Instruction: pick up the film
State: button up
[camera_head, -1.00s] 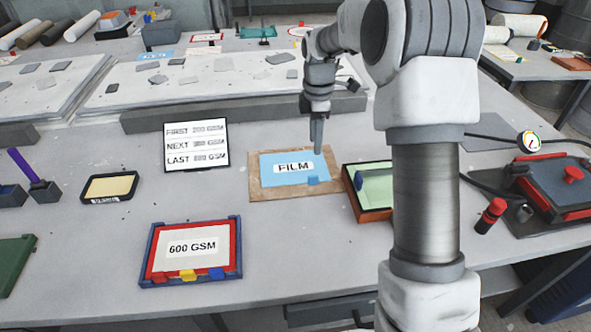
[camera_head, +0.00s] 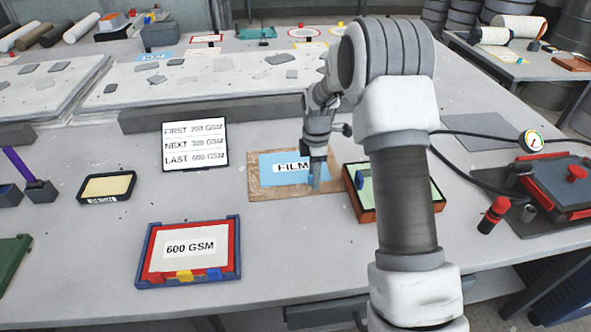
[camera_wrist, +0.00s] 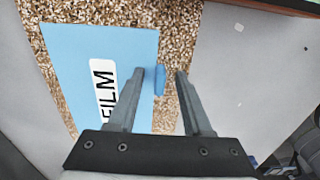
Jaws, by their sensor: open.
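The film (camera_head: 277,166) is a light blue sheet with a white FILM label, lying flat on a speckled brown board (camera_head: 265,192). In the wrist view the film (camera_wrist: 75,50) fills the left, and a small darker blue tab (camera_wrist: 159,78) sticks out from its right edge over the board. My gripper (camera_head: 315,186) points down over the right end of the film. In the wrist view my gripper (camera_wrist: 168,72) is open, with one finger on each side of the tab. I cannot tell whether the fingertips touch the board.
An orange-rimmed green tray (camera_head: 372,215) stands close to the right of the board. A 600 GSM frame (camera_head: 190,281) lies in front, and an order sign (camera_head: 195,145) stands at the back left. The table between is clear.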

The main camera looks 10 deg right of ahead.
grip_shut()
dwell(0.5)
jog(key=shift+r, duration=0.55)
jog(key=r, duration=0.3)
jog(key=shift+s+d+r+p, duration=0.2)
jog(key=shift+s+r+p, duration=0.1)
jog(key=shift+s+p, duration=0.05)
jog(key=s+d+r, duration=0.4)
jog(key=s+r, duration=0.2)
jog(key=s, duration=0.4)
jog(key=shift+d+r+p, duration=0.15)
jog(key=shift+d+p, duration=0.05)
jog(key=shift+p, duration=0.1)
